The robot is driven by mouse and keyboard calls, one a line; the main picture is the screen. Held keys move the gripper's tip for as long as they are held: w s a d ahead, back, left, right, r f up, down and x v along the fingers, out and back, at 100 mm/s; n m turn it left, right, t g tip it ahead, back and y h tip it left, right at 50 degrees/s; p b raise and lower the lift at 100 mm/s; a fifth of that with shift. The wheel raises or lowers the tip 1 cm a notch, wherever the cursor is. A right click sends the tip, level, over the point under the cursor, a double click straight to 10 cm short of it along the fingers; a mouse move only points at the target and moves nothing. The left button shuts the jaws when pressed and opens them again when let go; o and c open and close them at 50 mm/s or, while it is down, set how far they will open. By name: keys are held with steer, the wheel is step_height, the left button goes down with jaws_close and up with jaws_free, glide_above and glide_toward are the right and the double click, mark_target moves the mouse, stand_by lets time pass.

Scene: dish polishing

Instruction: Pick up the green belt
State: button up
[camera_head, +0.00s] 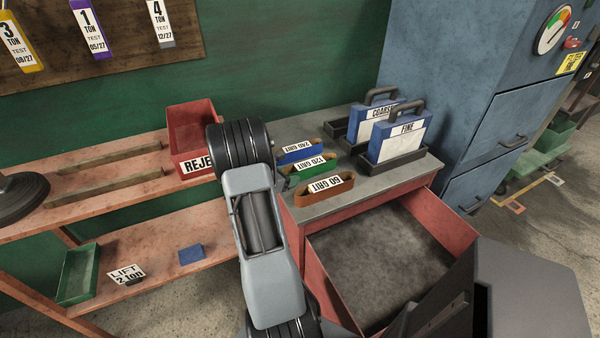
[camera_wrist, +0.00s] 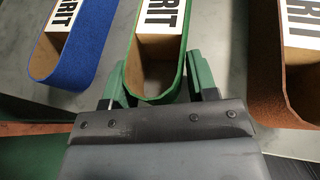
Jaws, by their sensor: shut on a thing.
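The green belt (camera_head: 297,176), labelled 120 GRIT, stands on edge on the grey bench top (camera_head: 352,180), between the blue belt (camera_head: 285,158) and the brown belt (camera_head: 322,198). In the wrist view the green belt (camera_wrist: 154,98) is a loop with a tan inside. My gripper (camera_wrist: 157,84) has one finger on each side of its near end and is shut on it. The blue belt (camera_wrist: 48,76) is left of the gripper, and the brown belt (camera_wrist: 268,100) is right. In the head view my arm hides the gripper.
Two blue cases, COARSE (camera_head: 362,122) and FINE (camera_head: 401,140), stand in black trays at the back of the bench. An open red drawer (camera_head: 437,224) is below. A red reject bin (camera_head: 190,125) sits on the shelf left. A blue cabinet (camera_head: 450,80) stands right.

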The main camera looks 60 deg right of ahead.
mark_target(299, 166)
steer(key=shift+r, duration=0.15)
steer(key=shift+r, duration=0.2)
steer(key=r, duration=0.3)
steer(key=shift+s+r, duration=0.1)
steer(key=shift+s, duration=0.2)
steer(key=s+a+r, duration=0.1)
steer(key=s+r, duration=0.8)
steer(key=s, duration=0.4)
steer(key=shift+s+a, duration=0.2)
steer(key=shift+a, duration=0.2)
steer(key=shift+w+a, duration=0.1)
